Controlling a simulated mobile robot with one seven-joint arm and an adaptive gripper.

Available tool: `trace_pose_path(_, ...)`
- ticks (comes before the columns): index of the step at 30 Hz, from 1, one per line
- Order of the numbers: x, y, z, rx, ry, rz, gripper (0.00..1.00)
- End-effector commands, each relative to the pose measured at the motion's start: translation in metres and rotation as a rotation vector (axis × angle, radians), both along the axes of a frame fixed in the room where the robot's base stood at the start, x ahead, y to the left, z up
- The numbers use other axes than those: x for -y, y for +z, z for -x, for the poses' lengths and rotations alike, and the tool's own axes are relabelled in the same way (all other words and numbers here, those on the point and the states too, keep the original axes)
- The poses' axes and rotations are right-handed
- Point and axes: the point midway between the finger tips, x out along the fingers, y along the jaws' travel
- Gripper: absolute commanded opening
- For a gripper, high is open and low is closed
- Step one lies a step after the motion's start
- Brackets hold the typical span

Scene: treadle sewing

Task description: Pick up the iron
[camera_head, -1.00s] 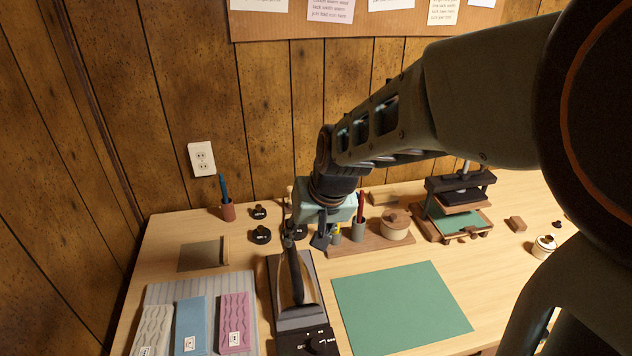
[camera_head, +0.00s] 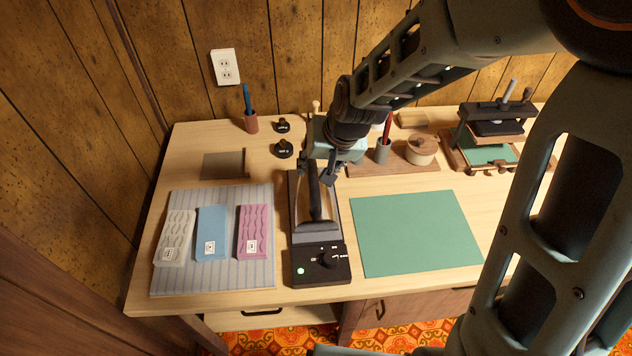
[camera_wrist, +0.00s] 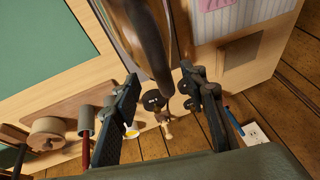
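The iron (camera_head: 315,200) has a dark upright handle and a shiny metal body. It rests on a black stand (camera_head: 321,266) with a knob and a lit green light at its front. My gripper (camera_head: 320,168) is above the far end of the iron, its fingers pointing down on either side of the handle. In the wrist view my gripper (camera_wrist: 160,80) is open, with the two fingers well apart. The iron's blurred, brownish metal body (camera_wrist: 145,40) reaches down from the top between the fingertips. I cannot tell whether either finger touches it.
A striped mat (camera_head: 168,277) with grey, blue and pink fabric pieces lies left of the stand. A green mat (camera_head: 415,232) lies to its right. Behind are black knobs (camera_head: 283,149), a pen cup (camera_head: 251,123), a round lidded pot (camera_head: 421,150) and a press (camera_head: 492,135).

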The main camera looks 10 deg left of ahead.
Motion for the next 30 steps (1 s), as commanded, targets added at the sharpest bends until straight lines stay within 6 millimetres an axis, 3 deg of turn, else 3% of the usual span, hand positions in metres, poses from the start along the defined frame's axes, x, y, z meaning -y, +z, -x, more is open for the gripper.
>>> trace_pose_path(11, -0.013, -0.042, -0.01, -0.002, 0.001, 0.001, 0.4)
trace_pose_path(30, -0.014, -0.047, -0.011, 0.0, 0.001, 0.0, 0.4)
